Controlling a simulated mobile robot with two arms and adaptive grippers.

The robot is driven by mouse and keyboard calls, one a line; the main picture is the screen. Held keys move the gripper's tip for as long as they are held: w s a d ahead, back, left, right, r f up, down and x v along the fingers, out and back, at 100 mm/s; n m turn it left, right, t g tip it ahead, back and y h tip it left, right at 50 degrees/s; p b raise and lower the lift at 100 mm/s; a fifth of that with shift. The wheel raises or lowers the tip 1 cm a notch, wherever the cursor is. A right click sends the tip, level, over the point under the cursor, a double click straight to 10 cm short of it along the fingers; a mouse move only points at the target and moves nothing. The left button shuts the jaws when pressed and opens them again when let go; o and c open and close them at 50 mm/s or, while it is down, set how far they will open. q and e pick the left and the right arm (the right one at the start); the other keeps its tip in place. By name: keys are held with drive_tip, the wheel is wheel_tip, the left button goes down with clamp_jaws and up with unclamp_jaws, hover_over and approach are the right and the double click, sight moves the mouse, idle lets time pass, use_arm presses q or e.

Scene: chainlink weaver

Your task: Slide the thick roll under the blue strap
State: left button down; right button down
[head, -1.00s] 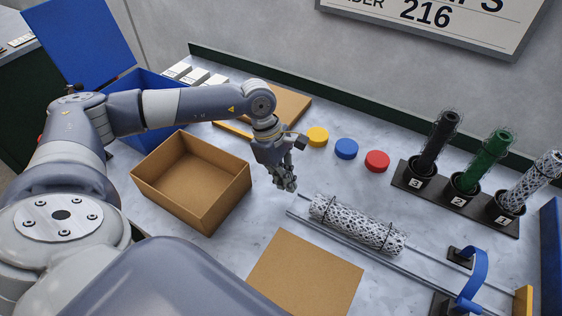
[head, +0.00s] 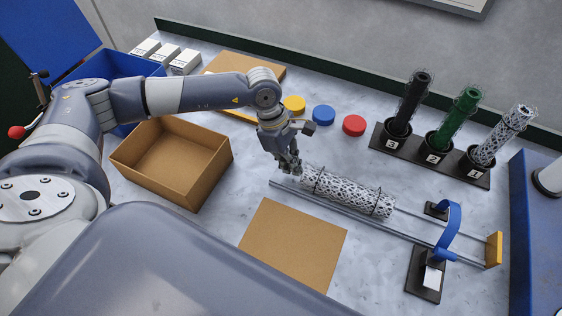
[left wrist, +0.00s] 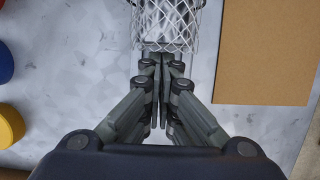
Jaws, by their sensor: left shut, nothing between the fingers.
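The thick roll (head: 350,192), a white mesh cylinder with dark bands near its ends, lies along two metal rails. Its near end also shows at the top of the left wrist view (left wrist: 168,22). The blue strap (head: 449,232) arches over the rails to the right of the roll, and the roll's right end is short of it. My left gripper (head: 294,169) is shut and empty at the roll's left end, its fingertips pointing at that end in the left wrist view (left wrist: 162,60). Whether the tips touch the roll, I cannot tell. My right gripper is not in view.
A yellow stop (head: 493,249) closes the rails' right end. A rack (head: 432,160) holds black, green and white rolls behind. An open cardboard box (head: 172,162) stands left, a flat brown board (head: 293,244) in front. Yellow, blue and red discs (head: 354,125) lie behind the roll.

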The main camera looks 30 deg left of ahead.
sight(385, 196)
use_arm(q)
drive_tip(key=d+b, duration=0.4)
drive_tip(key=d, duration=0.4)
drive_tip(key=w+d+b, duration=0.1)
drive_tip(key=d+b, duration=0.3)
drive_tip(key=d, duration=0.3)
drive_tip(key=d+b, duration=0.4)
drive_tip(key=d, duration=0.4)
drive_tip(key=shift+w+d+f, duration=0.15)
drive_tip(key=shift+w+d, duration=0.05)
drive_tip(key=shift+d, duration=0.45)
drive_tip(key=shift+r, duration=0.2)
drive_tip(key=shift+a, duration=0.1)
